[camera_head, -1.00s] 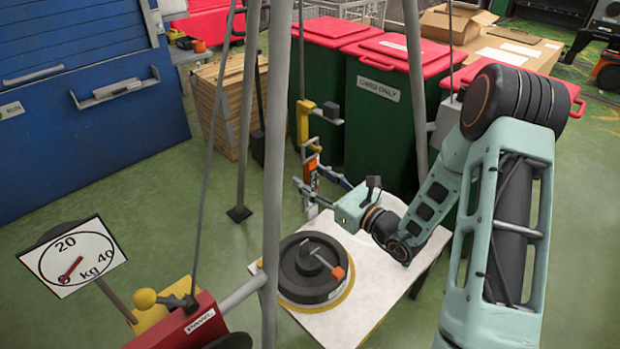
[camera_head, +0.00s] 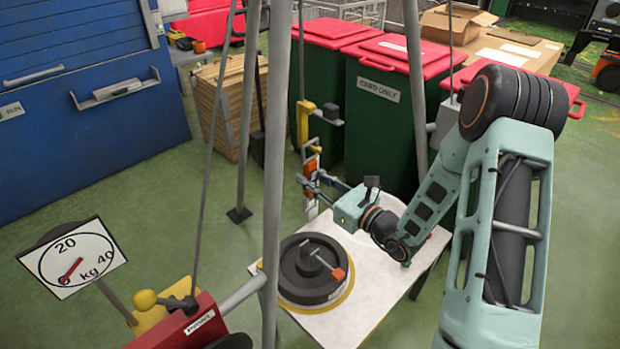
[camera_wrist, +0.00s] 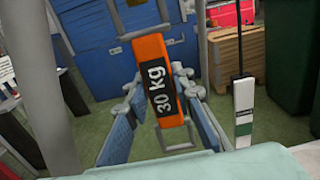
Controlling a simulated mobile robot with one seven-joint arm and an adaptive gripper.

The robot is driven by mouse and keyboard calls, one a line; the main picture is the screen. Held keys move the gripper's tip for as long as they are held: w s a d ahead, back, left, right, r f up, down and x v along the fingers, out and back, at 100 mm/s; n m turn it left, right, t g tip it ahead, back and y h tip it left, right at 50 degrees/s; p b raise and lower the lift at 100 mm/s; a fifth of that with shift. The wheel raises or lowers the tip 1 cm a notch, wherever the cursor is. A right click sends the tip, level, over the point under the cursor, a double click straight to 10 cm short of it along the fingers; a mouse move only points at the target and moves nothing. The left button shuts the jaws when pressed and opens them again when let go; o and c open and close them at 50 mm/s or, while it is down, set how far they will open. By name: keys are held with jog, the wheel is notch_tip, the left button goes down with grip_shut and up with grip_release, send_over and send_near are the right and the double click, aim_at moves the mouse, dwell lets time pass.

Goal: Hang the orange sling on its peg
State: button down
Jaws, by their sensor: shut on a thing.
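The orange sling (camera_wrist: 156,75) is a flat upright orange piece with a black "30 kg" label in the wrist view. It stands between the blue-padded fingers of my gripper (camera_wrist: 162,118), which is shut on it. In the head view my gripper (camera_head: 314,181) reaches left from the arm to the small orange piece (camera_head: 312,164), below a yellow bracket (camera_head: 304,122). The fingers partly cover it there. I cannot tell which part is its peg.
A white table (camera_head: 372,300) below carries a black round turntable (camera_head: 312,274) with an orange-tipped lever. Grey frame legs (camera_head: 275,150) stand at the left of it. Green bins with red lids (camera_head: 385,120) stand behind. A dial marked kg (camera_head: 70,257) is at lower left.

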jog(key=shift+r, duration=0.2)
jog(key=shift+r+p, duration=0.45)
jog(key=shift+r, duration=0.05)
jog(key=shift+r, duration=0.15)
jog(key=v, duration=0.9)
dwell(1.1)
jog(key=shift+d+r, duration=0.1)
